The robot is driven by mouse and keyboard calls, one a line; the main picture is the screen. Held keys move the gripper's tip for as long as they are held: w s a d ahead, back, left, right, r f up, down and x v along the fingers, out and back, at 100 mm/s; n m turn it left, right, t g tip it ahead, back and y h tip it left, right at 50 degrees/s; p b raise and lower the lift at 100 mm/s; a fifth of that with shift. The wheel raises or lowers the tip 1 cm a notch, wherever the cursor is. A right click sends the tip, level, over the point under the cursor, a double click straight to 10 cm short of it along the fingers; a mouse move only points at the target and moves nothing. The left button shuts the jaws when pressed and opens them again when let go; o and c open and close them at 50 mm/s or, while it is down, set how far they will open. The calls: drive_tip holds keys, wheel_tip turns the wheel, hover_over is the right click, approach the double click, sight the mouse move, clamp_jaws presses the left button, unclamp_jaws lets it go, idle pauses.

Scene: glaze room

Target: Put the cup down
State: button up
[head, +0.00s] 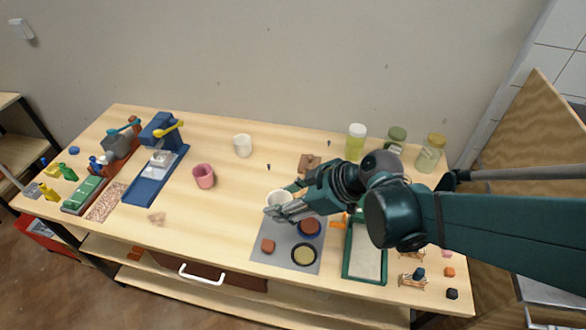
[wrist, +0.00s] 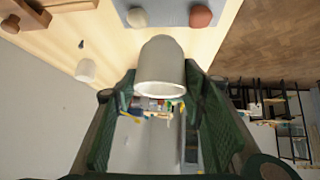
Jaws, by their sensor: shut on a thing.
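A white cup (head: 277,198) is held between the fingers of my gripper (head: 287,203), near the back left corner of the grey mat (head: 268,228). In the wrist view the cup (wrist: 160,62) is pale grey and sits between the two dark green fingers (wrist: 158,112). The fingers hide part of it in the head view. I cannot tell whether its base touches the table. A second white cup (head: 243,146) stands farther back and left; the wrist view shows a white cup (wrist: 86,70) too. A pink cup (head: 204,176) stands to the left.
A green-framed tray (head: 348,262) lies to the right. Jars (head: 356,143) stand behind. Bare table (head: 225,215) lies left of the mat.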

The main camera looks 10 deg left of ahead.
drive_tip(key=shift+w, duration=0.1)
idle(0.4)
